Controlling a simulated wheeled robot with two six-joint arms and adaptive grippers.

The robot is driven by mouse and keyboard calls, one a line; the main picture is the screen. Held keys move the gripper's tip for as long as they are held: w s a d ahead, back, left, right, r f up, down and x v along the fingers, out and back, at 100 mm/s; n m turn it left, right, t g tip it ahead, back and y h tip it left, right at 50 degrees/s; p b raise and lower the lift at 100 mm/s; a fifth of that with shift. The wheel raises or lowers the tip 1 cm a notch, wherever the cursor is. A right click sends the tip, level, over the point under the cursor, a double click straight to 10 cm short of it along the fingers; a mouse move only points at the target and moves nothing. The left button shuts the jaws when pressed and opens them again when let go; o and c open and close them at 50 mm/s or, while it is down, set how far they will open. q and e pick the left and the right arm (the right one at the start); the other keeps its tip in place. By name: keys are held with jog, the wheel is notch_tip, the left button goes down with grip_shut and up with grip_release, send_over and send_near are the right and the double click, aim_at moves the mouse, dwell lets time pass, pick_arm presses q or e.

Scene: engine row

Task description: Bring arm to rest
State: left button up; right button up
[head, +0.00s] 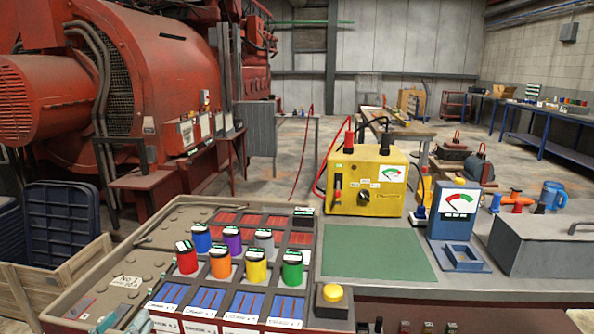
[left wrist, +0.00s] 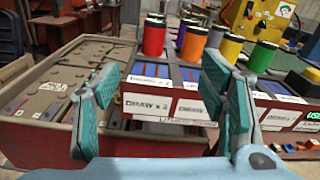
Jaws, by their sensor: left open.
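My left gripper (head: 128,320) is at the bottom left edge of the head view, in front of the red-sided tray (head: 75,285). In the left wrist view my left gripper (left wrist: 162,85) has its two teal fingers wide apart with nothing between them. The tray's front wall with white labels (left wrist: 155,105) shows beyond the fingers. My right gripper is not in view.
Several coloured cylinders, among them a red one (head: 187,258) and a green one (head: 292,268), stand on the tray. A yellow meter box (head: 365,182), a green mat (head: 380,250) and a grey box (head: 540,245) are on the bench. A wooden crate (head: 50,285) stands left.

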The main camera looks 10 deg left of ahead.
pick_arm(q)
jog(key=s+a+f+n+g+y, duration=0.2)
jog(key=s+a+f+n+g, duration=0.1)
jog(key=a+f+n, duration=0.35)
jog(key=s+a+f+n+g+y, duration=0.25)
jog(key=a+f+n, duration=0.25)
jog(key=a+f, duration=0.25)
jog(key=s+f+n+g+y+p, duration=0.1)
jog(key=s+f+n+g+p, duration=0.4)
jog(key=s+f+n, duration=1.25)
jog(key=s+d+f+n+g+h, duration=0.25)
jog(key=s+d+f+g, duration=0.25)
jog(key=s+d+f, duration=0.75)
jog(key=s+d+f+n+h, duration=0.2)
jog(key=d+f, duration=0.1)
jog(key=d, duration=1.3)
jog(key=shift+s+g+p, duration=0.15)
jog(key=shift+g+p, duration=0.15)
jog(key=shift+g, duration=0.15)
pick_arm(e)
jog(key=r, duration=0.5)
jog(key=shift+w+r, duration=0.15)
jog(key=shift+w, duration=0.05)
